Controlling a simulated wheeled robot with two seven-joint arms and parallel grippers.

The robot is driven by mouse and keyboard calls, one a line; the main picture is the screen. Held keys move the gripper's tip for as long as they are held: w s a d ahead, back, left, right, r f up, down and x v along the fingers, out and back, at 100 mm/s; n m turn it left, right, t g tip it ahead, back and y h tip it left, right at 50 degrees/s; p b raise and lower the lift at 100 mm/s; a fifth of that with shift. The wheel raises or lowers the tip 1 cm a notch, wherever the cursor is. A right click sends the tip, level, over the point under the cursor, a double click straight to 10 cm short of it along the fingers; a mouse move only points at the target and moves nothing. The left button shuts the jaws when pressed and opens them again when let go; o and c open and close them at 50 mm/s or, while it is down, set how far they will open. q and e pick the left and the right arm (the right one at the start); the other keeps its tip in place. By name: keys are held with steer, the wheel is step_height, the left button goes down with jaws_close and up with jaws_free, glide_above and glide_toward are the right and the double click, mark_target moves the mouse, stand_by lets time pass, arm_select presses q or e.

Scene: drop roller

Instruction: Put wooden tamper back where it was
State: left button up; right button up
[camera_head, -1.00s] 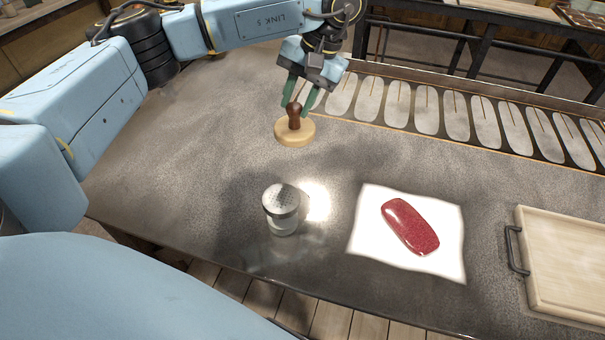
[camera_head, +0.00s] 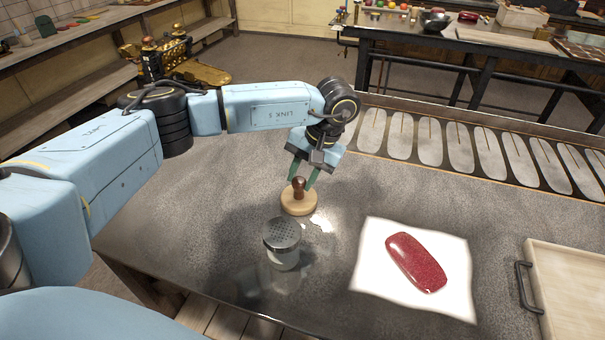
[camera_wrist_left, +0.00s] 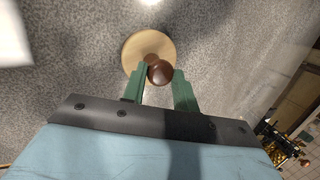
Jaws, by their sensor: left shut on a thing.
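The wooden tamper has a pale round base (camera_head: 298,204) and a dark brown knob handle (camera_head: 298,186). It stands upright just behind the metal-topped shaker; I cannot tell whether its base touches the table. In the left wrist view the brown knob (camera_wrist_left: 160,72) sits between the green fingers, with the pale base (camera_wrist_left: 148,52) beyond. My right gripper is not in view.
The shaker (camera_head: 282,243) stands close in front of the tamper. A red glossy block (camera_head: 416,262) lies on a white sheet (camera_head: 372,285) to the right. A wooden tray (camera_head: 570,290) with a dark handle is at far right. Several pale oval plates (camera_head: 430,141) line the back edge.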

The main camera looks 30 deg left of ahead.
arm_select(q)
steer(key=o, duration=0.9)
steer(key=shift+r, duration=0.1)
steer(key=v, duration=1.2)
steer(key=shift+b, duration=0.4)
